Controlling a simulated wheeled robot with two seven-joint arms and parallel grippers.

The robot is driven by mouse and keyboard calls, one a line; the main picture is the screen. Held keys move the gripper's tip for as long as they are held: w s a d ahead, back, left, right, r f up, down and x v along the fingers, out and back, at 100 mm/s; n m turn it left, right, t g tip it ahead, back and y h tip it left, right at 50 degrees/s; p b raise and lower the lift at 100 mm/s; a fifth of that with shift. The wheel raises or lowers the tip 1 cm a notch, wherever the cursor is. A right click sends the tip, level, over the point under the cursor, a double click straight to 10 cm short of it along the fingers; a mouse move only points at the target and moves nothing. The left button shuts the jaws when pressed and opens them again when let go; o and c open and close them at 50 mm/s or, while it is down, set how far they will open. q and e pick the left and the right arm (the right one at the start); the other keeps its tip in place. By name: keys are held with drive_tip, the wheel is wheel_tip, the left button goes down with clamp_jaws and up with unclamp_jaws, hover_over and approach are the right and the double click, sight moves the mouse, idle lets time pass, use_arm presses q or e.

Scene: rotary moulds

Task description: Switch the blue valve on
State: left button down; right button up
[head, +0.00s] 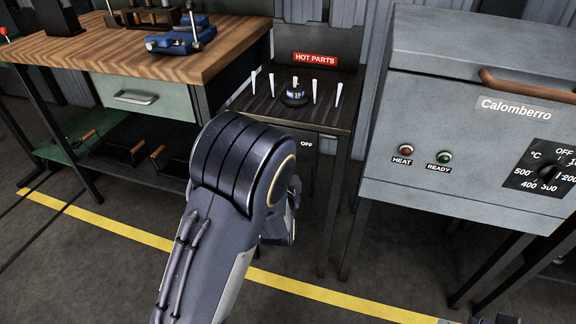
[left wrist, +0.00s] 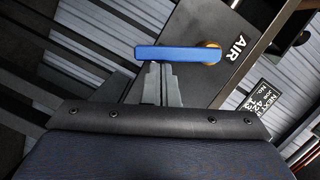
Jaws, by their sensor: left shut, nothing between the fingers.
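The blue valve lever (left wrist: 178,54) shows in the left wrist view, with a brass pivot (left wrist: 210,50) at its right end. It is mounted on a dark panel marked AIR. My left gripper (left wrist: 156,70) is shut and empty. Its fingertips appear right at the lever's left part; I cannot tell whether they touch it. In the head view my left arm hides the valve, and only part of the left gripper (head: 290,215) shows beyond the wrist. An OFF label (head: 307,143) shows on the stand under the hot parts shelf.
A metal shelf (head: 335,125) with a HOT PARTS sign (head: 316,59) and upright pegs stands behind my arm. A grey Calomberro oven (head: 440,130) stands at right, a wooden workbench (head: 100,50) at left. The floor in front, with a yellow line (head: 110,226), is mostly clear.

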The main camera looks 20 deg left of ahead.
use_arm(q)
drive_tip(key=shift+a+f+m+t+y+b, duration=0.15)
drive_tip(key=shift+a+f+m+t+b, duration=0.3)
drive_tip(key=shift+m, duration=0.8)
drive_tip(key=shift+a+f+m+t+y+b, duration=0.2)
drive_tip(key=shift+a+f+m, duration=0.4)
drive_tip(key=shift+m, duration=0.65)
use_arm(e)
drive_tip(key=shift+f, duration=0.75)
use_arm(q)
drive_tip(key=shift+a+r, duration=0.1)
drive_tip(key=shift+a, duration=0.05)
